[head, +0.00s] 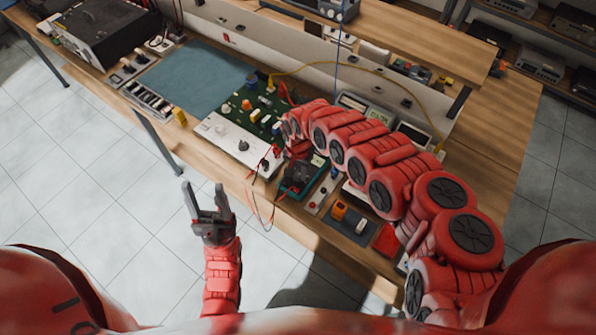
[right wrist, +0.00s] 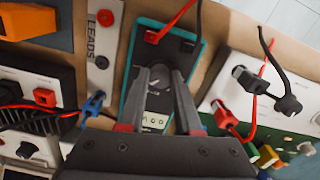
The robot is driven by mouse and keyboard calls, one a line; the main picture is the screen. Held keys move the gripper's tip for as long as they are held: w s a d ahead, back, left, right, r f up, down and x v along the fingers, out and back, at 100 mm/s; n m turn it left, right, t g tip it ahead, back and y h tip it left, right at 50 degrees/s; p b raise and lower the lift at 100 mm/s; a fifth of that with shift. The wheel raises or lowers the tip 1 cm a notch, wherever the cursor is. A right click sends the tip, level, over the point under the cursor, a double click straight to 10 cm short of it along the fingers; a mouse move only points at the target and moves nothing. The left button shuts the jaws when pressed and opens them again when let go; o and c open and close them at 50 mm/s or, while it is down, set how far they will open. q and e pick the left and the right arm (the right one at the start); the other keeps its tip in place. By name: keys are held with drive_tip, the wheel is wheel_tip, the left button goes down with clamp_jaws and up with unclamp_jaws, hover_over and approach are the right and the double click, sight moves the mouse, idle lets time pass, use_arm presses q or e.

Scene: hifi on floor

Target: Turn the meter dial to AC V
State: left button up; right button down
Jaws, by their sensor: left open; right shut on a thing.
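The meter (head: 318,178) is a dark handheld unit with a teal edge, lying on the bench and partly hidden by my right arm. In the right wrist view the meter (right wrist: 131,82) shows its grey dial (right wrist: 157,83) between my fingertips, with a small pale display below. My right gripper (right wrist: 160,76) is shut on the dial. The dial's pointer and the AC V mark are too small to read. My left gripper (head: 207,194) is open and empty over the floor in front of the bench.
A white panel and green circuit board (head: 252,114) sit left of the meter. Red and black leads (right wrist: 268,75) run near it. A strip marked LEADS (right wrist: 103,45) lies beside it. A blue mat (head: 197,77) is bare further left.

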sight(298, 175)
idle(0.3)
drive_tip(key=c, duration=0.6)
unclamp_jaws()
drive_tip(key=shift+w+r, duration=0.15)
drive_tip(key=shift+r, duration=0.4)
wheel_tip(298, 175, up, 16)
drive_tip(key=b, duration=0.1)
drive_tip(key=shift+r+b, duration=0.15)
drive_tip(key=shift+b, duration=0.2)
